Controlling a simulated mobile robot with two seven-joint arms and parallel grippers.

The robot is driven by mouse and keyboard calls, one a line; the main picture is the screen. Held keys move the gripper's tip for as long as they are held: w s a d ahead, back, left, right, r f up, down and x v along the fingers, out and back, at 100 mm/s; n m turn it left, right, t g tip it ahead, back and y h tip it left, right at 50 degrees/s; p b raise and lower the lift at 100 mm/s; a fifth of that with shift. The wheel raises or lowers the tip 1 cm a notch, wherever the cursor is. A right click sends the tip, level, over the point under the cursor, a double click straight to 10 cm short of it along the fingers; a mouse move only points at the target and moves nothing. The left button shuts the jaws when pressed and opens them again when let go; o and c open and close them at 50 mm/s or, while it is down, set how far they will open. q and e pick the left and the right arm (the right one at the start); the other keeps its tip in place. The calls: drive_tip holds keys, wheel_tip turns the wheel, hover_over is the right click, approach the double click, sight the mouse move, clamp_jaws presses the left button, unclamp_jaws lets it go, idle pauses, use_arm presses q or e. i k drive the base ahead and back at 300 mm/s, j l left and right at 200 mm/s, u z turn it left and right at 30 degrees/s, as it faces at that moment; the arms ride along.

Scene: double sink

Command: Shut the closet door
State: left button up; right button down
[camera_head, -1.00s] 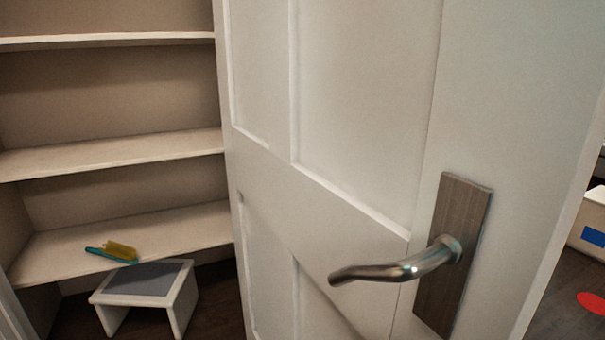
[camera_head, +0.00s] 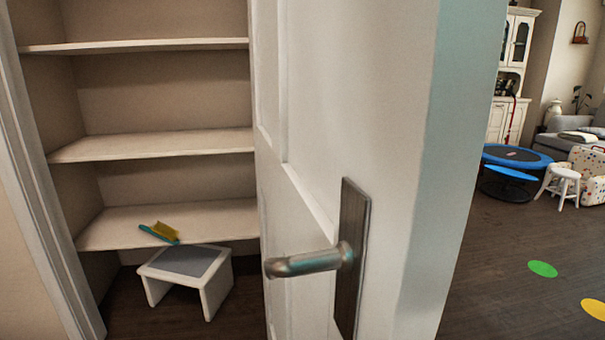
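The white panelled closet door (camera_head: 400,130) stands open in the head view. I see it at a steep angle, with its edge toward me on the right. A metal lever handle (camera_head: 305,263) on a dark plate (camera_head: 350,255) sits on the door's face, pointing left. The closet (camera_head: 150,95) is open to the left of the door, and its left door frame (camera_head: 42,200) shows. Neither of my grippers is in view.
Inside the closet are shelves (camera_head: 150,145), a small grey-topped stool (camera_head: 187,262) on the floor and a yellow and teal brush (camera_head: 163,232). Right of the door is open dark floor (camera_head: 490,270) with coloured dots, a blue trampoline (camera_head: 517,156) and a white stool (camera_head: 562,184) farther back.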

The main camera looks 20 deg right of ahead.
sight(371, 118)
drive_tip(key=l+u, duration=0.1)
drive_tip(key=l, duration=0.4)
drive_tip(key=k+l+u, duration=0.1)
drive_tip(key=l, duration=0.35)
drive_tip(key=k+l+u, duration=0.15)
drive_tip(key=l, duration=0.35)
drive_tip(key=i+u, duration=0.1)
drive_tip(key=i+j, duration=0.05)
